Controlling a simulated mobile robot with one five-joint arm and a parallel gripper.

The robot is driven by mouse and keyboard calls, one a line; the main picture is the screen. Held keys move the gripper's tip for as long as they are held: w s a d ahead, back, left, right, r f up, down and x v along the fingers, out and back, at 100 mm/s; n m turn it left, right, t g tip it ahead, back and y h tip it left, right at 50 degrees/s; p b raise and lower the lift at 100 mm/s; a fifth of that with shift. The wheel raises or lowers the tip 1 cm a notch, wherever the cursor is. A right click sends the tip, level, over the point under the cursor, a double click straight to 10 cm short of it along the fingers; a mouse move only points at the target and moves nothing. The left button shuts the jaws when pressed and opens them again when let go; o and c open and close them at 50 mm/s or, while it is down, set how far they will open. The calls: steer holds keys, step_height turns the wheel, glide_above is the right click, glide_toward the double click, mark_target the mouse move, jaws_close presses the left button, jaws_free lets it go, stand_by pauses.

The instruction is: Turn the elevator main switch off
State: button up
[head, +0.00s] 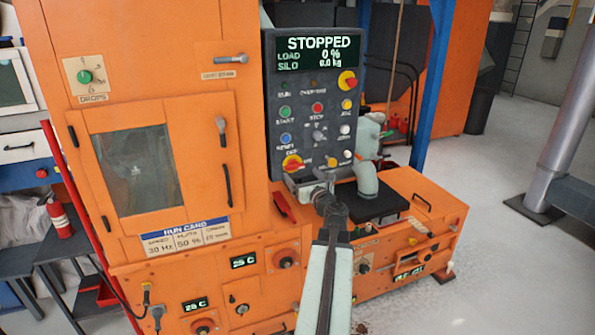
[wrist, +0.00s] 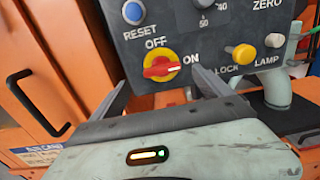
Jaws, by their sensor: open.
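The main switch (wrist: 163,68) is a red knob on a yellow disc, with OFF marked above it and ON to its right. Its white pointer mark faces right, toward ON. In the head view the switch (head: 292,163) sits at the lower left of the dark control panel (head: 346,104). The panel display (head: 319,51) reads STOPPED, load 0 %, silo 0.0 kg. My gripper (wrist: 160,82) is open, one finger on each side of the switch in the wrist view. I cannot tell whether the fingers touch it. In the head view my gripper (head: 312,185) is just below the switch.
A grey pipe (head: 366,178) stands right of the panel. The orange cabinet (head: 200,110) is on the left. Open floor (head: 500,260) lies right.

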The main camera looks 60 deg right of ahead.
mark_target(295, 168)
steer(key=x, duration=0.5)
steer(key=shift+w+d, duration=0.25)
steer(key=shift+d, duration=0.1)
steer(key=shift+a+f, duration=0.1)
steer(key=c, duration=1.4)
steer(key=shift+o, duration=0.2)
steer(key=shift+n, duration=0.4)
steer(key=n, duration=0.8)
steer(key=shift+w+a+n, duration=0.1)
steer(key=shift+n, duration=0.2)
steer(key=n, duration=0.4)
steer(key=shift+f, duration=0.1)
steer(key=n, duration=0.4)
steer(key=shift+n, duration=0.4)
